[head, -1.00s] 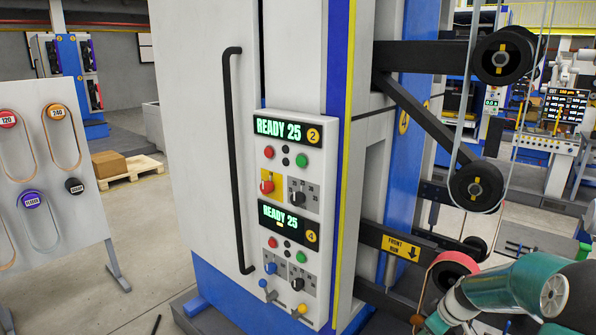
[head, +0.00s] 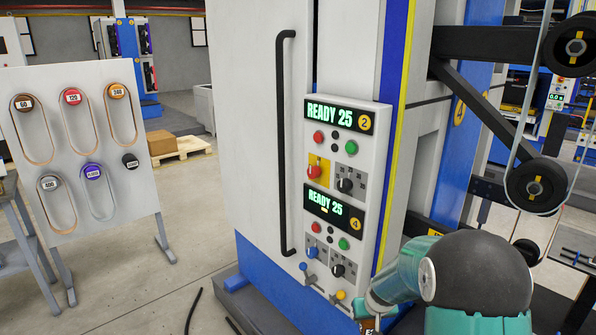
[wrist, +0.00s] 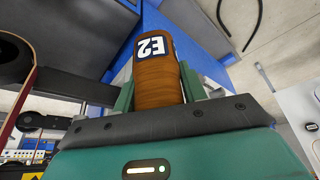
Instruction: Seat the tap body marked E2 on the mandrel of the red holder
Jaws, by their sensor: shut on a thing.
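The tap body marked E2 (wrist: 155,72) is an orange-brown ribbed cylinder with a white and dark E2 label near its far end. It shows in the wrist view, standing out between the fingers of my gripper (wrist: 158,88), which is shut on it. Its near end is hidden behind the gripper's dark front bar. In the head view only a small labelled bit of the tap body (head: 368,326) shows at the bottom edge, below my teal arm. The red holder and its mandrel are not seen in either view.
A tall white and blue machine stands ahead, with a control panel (head: 338,200) reading READY 25 twice. Black arms with rollers (head: 536,186) jut out on its right. A board of labelled belts (head: 85,150) stands at left. Open floor (head: 190,235) lies between.

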